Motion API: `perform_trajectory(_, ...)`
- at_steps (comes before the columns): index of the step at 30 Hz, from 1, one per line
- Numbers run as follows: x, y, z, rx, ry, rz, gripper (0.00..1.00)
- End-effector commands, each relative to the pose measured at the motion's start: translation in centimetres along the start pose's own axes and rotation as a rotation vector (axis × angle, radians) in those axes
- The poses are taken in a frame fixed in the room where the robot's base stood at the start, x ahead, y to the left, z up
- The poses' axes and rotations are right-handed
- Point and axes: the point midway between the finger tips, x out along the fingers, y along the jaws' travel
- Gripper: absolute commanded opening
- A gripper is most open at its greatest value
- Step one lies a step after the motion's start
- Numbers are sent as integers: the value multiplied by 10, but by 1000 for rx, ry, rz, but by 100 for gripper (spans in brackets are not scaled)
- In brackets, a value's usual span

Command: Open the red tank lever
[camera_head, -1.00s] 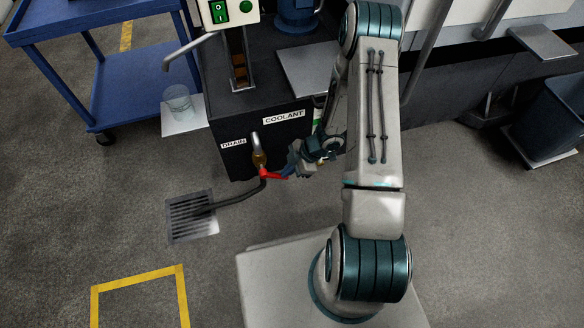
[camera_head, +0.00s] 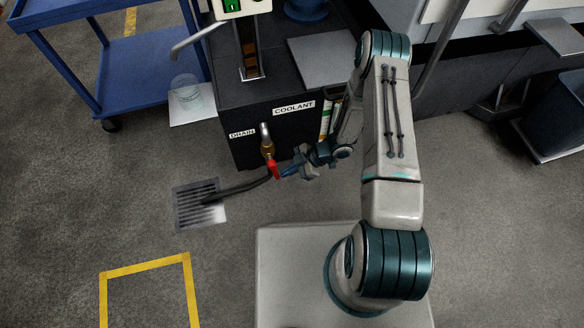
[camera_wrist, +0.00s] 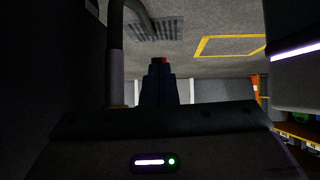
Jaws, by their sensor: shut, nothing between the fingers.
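The red lever (camera_head: 273,169) is on a brass drain valve (camera_head: 267,146) on the front of the dark coolant tank (camera_head: 240,150). It points down in the head view, in line with the valve. My gripper (camera_head: 283,173) is just right of the lever, its blue fingers shut and empty, fingertips at or against the lever's right side; I cannot tell whether they touch. In the wrist view my shut fingers (camera_wrist: 159,78) point ahead, and a small red bit of the lever (camera_wrist: 160,60) shows just beyond their tips.
A dark hose (camera_head: 240,187) runs from the valve to the floor grate (camera_head: 198,205). A blue cart (camera_head: 140,68) stands back left, near a clear cup (camera_head: 185,88) on a white plate. A yellow floor outline (camera_head: 145,265) lies front left. Open floor surrounds the grate.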

Motion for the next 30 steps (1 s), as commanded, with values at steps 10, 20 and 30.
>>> perform_trajectory(10, 10, -1, 0, -1, 0, 0, 0)
perform_trajectory(20, 12, -1, -1, -1, 0, 0, 0)
perform_trajectory(30, 10, -1, 1, 0, -1, 1, 0)
